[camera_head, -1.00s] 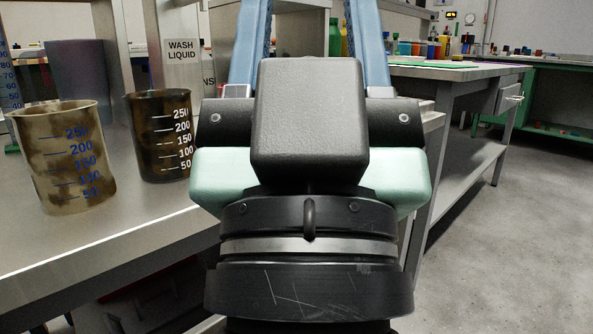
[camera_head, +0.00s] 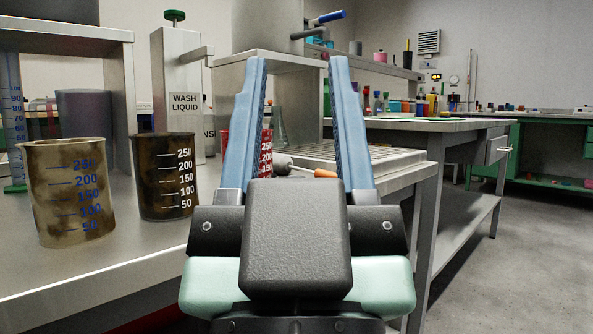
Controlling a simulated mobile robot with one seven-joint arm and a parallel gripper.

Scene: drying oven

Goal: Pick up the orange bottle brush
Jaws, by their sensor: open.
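The orange bottle brush (camera_head: 325,173) lies at the right end of the steel bench, seen between my gripper's fingers. Its orange handle end points right and a greyish brush head (camera_head: 283,164) shows at its left. My gripper (camera_head: 296,65) is open, with two blue fingers standing wide apart and nothing between them close up. The brush appears beyond the fingers. My gripper's body hides the bench just in front of it.
Two stained beakers, a tan one (camera_head: 67,195) and a dark one (camera_head: 167,177), stand on the bench to the left. Open floor is at right.

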